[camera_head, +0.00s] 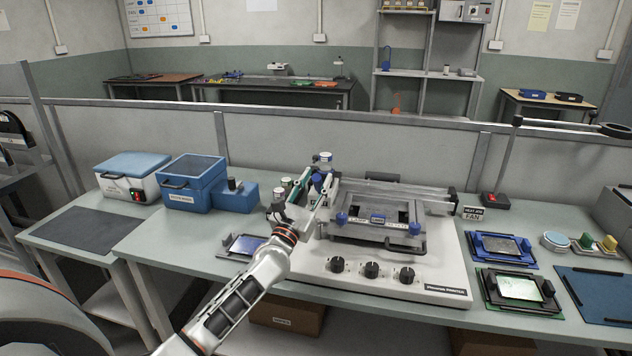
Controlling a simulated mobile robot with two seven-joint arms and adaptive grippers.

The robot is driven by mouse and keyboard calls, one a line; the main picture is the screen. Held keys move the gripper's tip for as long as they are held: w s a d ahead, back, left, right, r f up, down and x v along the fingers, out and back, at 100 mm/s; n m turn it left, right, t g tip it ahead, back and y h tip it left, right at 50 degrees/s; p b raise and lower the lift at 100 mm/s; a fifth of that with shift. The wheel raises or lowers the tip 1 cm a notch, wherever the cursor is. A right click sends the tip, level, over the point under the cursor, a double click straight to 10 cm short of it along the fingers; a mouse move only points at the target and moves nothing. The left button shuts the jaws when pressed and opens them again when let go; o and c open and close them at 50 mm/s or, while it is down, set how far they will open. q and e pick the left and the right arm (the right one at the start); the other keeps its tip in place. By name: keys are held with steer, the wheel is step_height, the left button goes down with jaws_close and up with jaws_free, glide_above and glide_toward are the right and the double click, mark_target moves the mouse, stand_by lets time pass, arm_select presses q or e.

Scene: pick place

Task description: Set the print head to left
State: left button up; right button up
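The white printer (440,287) stands on the bench, with several black knobs along its front. Its printing frame (380,232) has blue clamps and sits under two rails (395,194) that run left to right. A carriage-like part with a blue piece (318,182), which looks like the print head, is at the left end of the rails. My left gripper (312,200) is at this part, beside or touching it. Its fingers overlap the part, so I cannot tell whether they are open or closed on it. My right gripper is not in view.
A blue box (192,185) and a white box with a blue lid (130,180) stand left of the printer. Two board holders (503,249) lie at the right. A low partition runs behind the bench.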

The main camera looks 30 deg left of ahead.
arm_select(q)
steer(key=v, duration=1.2)
stand_by(0.4)
